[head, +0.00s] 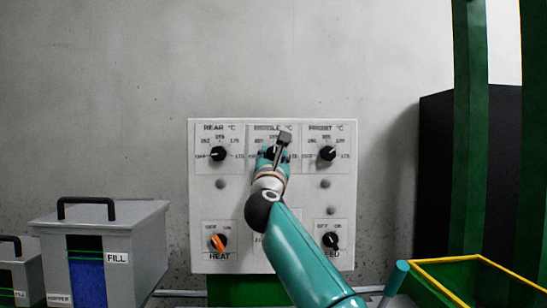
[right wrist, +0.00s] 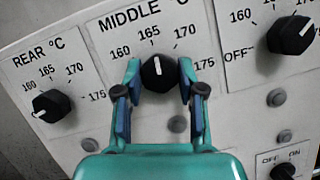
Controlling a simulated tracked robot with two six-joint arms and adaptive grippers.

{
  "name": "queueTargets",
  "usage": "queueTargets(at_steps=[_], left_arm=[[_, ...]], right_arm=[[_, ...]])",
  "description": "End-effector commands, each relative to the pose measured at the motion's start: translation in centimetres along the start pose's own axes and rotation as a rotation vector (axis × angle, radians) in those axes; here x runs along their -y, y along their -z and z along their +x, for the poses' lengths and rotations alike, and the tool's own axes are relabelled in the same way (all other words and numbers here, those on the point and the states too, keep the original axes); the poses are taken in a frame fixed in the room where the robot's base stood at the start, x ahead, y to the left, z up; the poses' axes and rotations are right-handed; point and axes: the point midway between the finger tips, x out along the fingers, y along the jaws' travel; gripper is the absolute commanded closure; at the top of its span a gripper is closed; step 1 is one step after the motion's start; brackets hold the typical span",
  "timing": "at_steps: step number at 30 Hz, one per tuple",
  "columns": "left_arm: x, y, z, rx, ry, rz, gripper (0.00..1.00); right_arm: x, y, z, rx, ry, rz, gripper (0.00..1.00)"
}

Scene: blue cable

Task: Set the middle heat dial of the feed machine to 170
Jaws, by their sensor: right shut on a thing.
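The control panel (head: 197,180) of the feed machine is on the wall ahead. Its middle heat dial, a black knob (right wrist: 158,74), sits under the label MIDDLE °C in the right wrist view. The knob's white mark points up, roughly at 165. My right gripper (right wrist: 159,82) has one blue-padded finger on each side of the knob and is shut on it. In the head view my right gripper (head: 273,154) and arm cover much of the middle dial. My left gripper is not in view.
The rear dial (head: 218,154) and front dial (head: 326,153) flank the middle one. A grey FILL bin (head: 140,235) stands left; a yellow-rimmed green container (head: 470,262) stands right.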

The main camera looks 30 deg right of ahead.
Motion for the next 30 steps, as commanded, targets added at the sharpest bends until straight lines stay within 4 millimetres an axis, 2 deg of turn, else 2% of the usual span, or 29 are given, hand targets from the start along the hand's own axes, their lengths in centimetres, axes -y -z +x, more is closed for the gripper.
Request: queueTargets(at_steps=[1,18,30], left_arm=[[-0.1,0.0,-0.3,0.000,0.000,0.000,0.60],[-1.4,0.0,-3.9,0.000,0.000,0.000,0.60],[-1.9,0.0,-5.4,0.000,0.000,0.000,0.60]], right_arm=[[-0.4,0.6,0.1,-0.011,0.016,0.041,0.96],[-0.5,0.2,0.1,-0.009,0.220,0.518,0.96],[-0.4,0.3,0.1,-0.008,0.296,0.701,0.96]])
